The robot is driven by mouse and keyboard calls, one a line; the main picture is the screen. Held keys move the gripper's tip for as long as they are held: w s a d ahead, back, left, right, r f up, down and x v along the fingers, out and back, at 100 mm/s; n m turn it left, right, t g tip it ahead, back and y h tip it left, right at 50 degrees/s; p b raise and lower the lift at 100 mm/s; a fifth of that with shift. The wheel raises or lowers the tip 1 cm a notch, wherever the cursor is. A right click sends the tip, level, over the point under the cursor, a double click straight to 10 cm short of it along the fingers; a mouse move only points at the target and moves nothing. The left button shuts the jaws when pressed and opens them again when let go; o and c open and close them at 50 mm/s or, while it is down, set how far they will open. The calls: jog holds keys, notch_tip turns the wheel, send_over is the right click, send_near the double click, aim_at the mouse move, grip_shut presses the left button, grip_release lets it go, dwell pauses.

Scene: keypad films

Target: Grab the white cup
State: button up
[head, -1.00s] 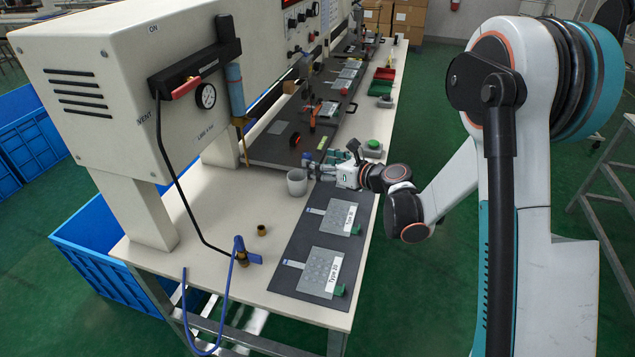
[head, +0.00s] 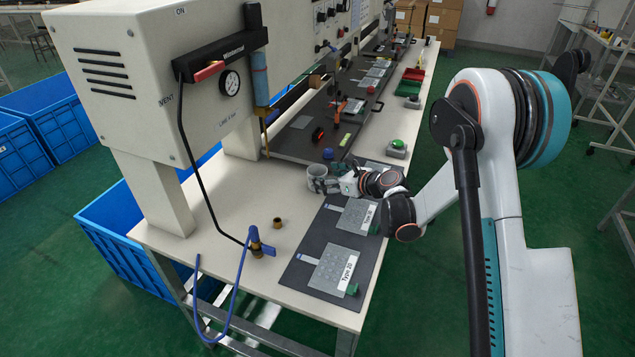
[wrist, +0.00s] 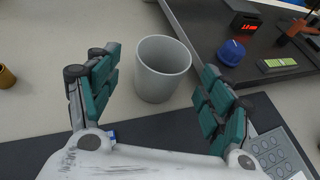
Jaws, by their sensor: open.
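The white cup (head: 317,174) stands upright on the light bench top, beside the dark mat. It looks light grey in the wrist view (wrist: 163,72), with its open rim facing up. My gripper (head: 327,184) is at the cup in the head view and partly covers it. In the wrist view my gripper (wrist: 158,97) is open, with its teal-padded fingers spread to the left and right of the cup. The cup lies between and slightly beyond the fingers, and a gap shows on each side of it.
A blue knob (wrist: 232,52) and a dark raised board (wrist: 205,25) lie close to the right of the cup. A brass ring (head: 277,223) and a blue-handled nozzle (head: 258,243) stand nearer on the bench. Keypad films (head: 333,268) lie on the dark mat.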

jog(key=b+x, duration=0.2)
jog(key=x, duration=0.3)
jog(key=shift+d, duration=0.1)
jog(key=c, duration=1.1)
jog(key=shift+o, duration=0.2)
jog(key=shift+r, duration=0.1)
